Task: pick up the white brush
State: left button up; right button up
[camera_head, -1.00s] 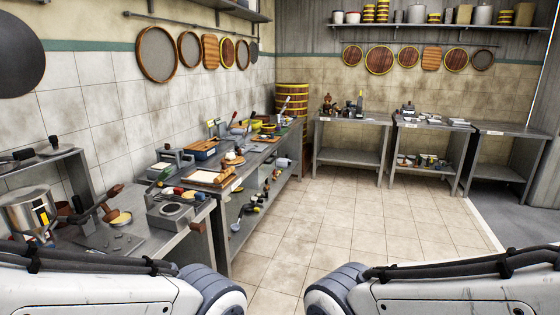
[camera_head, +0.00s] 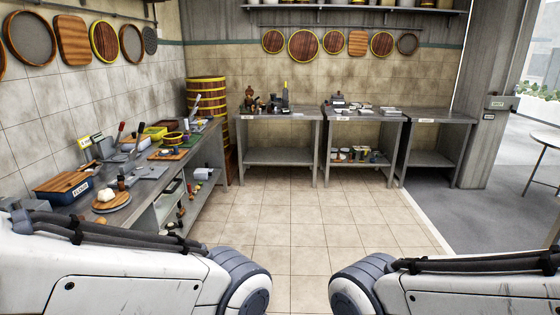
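I cannot make out a white brush for sure in the camera_head view. Small white items (camera_head: 362,109) lie on the middle back table (camera_head: 340,117), too small to name. Several tools lie on the long counter (camera_head: 150,186) along the left wall, also too small to tell apart. Both my arms reach in at the bottom of the view, but only their links show. My left and right grippers are out of the picture.
A tall yellow-banded barrel (camera_head: 207,97) stands in the back left corner. Another back table (camera_head: 276,115) holds dark items, and the right one (camera_head: 437,117) is nearly bare. The tiled floor (camera_head: 300,215) ahead is clear. A grey pillar (camera_head: 482,120) stands at right.

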aim_at(188, 132)
jog(key=z, duration=0.2)
jog(key=i, duration=3.9)
jog(key=u, duration=0.55)
jog(key=i, duration=1.35)
jog(key=u, duration=1.85)
jog(key=i, duration=1.3)
jog(key=u, duration=0.7)
